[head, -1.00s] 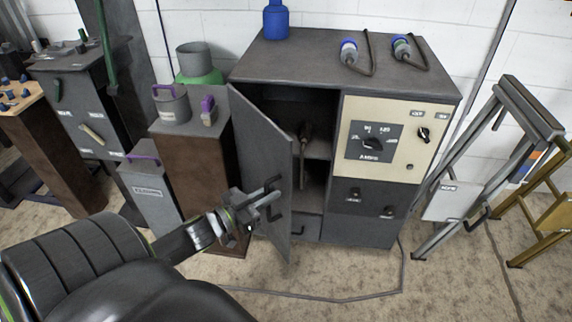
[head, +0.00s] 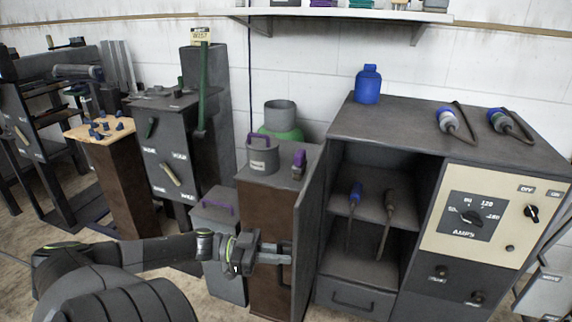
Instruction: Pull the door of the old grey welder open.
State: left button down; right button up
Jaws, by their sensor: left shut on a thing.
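The old grey welder (head: 400,122) stands at the right with a cream control panel marked AMPS. Its grey door (head: 313,225) hangs at the left of the compartment, swung wide and seen almost edge-on. The compartment is exposed, with two tools on its shelf, one with a blue handle (head: 355,195). My left gripper (head: 280,257) is at the door's outer face, shut on the door handle (head: 286,268). My right gripper is not in view.
A brown cabinet (head: 268,213) with a grey pot (head: 262,158) stands close behind the door and gripper. A grey bin with a purple handle (head: 218,209) stands left of it.

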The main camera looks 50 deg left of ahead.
pick_arm(q)
jog(key=shift+s+a+p, duration=0.1)
jog(key=shift+s+a, duration=0.15)
jog(key=shift+a, duration=0.5)
jog(key=shift+s+a+p, duration=0.1)
jog(key=shift+s+a, duration=0.15)
jog(key=shift+a, duration=0.45)
jog(key=shift+s+a+p, duration=0.1)
jog(key=shift+s+a, duration=0.15)
jog(key=shift+a, duration=0.5)
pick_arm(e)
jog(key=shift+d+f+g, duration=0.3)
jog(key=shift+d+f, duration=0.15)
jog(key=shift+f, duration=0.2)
pick_arm(q)
jog(key=c, duration=1.5)
grip_release()
jog(key=shift+c, duration=0.2)
jog(key=v, duration=1.7)
jog(key=shift+s+r, duration=0.2)
jog(key=shift+s, duration=0.05)
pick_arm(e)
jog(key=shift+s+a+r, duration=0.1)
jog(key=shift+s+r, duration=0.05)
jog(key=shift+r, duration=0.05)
